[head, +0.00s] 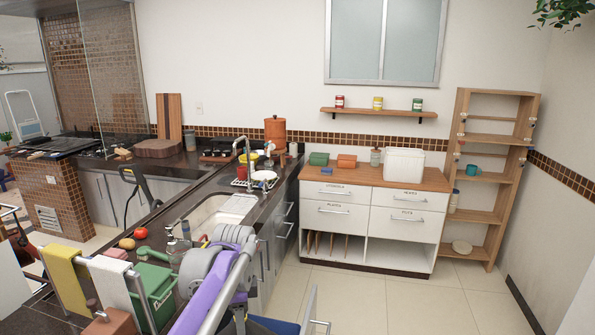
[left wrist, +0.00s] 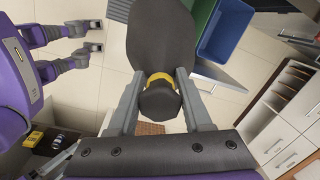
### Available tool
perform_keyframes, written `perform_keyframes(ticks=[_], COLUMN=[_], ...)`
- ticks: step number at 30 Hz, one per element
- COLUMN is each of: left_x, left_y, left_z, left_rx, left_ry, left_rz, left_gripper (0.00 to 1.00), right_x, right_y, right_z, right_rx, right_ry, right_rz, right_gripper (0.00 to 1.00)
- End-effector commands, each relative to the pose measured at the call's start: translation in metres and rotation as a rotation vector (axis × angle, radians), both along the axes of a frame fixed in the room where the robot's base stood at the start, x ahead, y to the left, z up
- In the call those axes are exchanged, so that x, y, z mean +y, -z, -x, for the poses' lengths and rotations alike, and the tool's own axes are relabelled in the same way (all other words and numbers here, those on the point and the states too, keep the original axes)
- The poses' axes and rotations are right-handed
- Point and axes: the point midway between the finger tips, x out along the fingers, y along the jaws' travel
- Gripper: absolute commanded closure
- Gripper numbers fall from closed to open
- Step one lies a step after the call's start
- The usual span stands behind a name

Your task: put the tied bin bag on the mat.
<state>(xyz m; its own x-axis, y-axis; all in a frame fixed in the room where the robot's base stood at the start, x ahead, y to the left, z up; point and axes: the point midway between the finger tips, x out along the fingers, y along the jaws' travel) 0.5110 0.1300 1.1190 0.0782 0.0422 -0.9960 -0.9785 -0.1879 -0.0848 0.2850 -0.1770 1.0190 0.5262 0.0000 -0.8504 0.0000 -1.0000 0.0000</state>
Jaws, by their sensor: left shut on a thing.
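The tied bin bag (left wrist: 162,45) is dark grey with a yellow tie round its neck. In the left wrist view my left gripper (left wrist: 158,77) is shut on it at the neck, one finger on each side. The bag's body extends away from the gripper, above the tiled floor. A brown textured patch (left wrist: 150,128) shows on the floor beyond the gripper, partly hidden by it; it may be the mat. In the head view my left arm fills the lower middle, and I cannot clearly make out the bag.
A blue bin (left wrist: 225,30) stands beside a green one near the bag. A white drawer unit (head: 375,215) and a wooden shelf (head: 487,175) line the back wall. The dark sink counter (head: 150,222) is at left. Tiled floor (head: 440,305) is clear at right.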

Motion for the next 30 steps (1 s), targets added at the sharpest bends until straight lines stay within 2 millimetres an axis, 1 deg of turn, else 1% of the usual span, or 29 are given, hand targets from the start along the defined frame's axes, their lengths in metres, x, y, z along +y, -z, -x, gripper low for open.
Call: perform_keyframes(ticks=[8,14,17,21,24,27,30], left_x=[0.005,0.010,0.014,0.021,0.027,0.032,0.037], left_y=[0.021,0.049,0.066,0.096,0.121,0.143,0.159], left_z=[-0.005,-0.008,-0.009,-0.009,-0.007,-0.004,0.000], left_rx=[-0.004,-0.008,-0.011,-0.018,-0.025,-0.031,-0.038], left_ry=[-0.140,-0.319,-0.432,-0.628,-0.798,-0.948,-1.072], left_rz=[0.006,0.014,0.019,0.025,0.032,0.036,0.040], left_gripper=[1.00,1.00,1.00,1.00,1.00,1.00,1.00], right_x=[0.000,0.000,0.000,0.000,0.000,0.000,0.000], right_y=[0.000,0.000,0.000,0.000,0.000,0.000,0.000], right_z=[0.000,0.000,0.000,0.000,0.000,0.000,0.000], right_rx=[-0.001,0.000,0.000,0.000,0.000,0.000,0.000], right_ry=[0.000,0.000,0.000,0.000,0.000,0.000,0.000], right_rz=[0.000,0.000,0.000,0.000,0.000,0.000,0.000], right_gripper=[0.53,0.53,0.53,0.53,0.53,0.53,0.53])
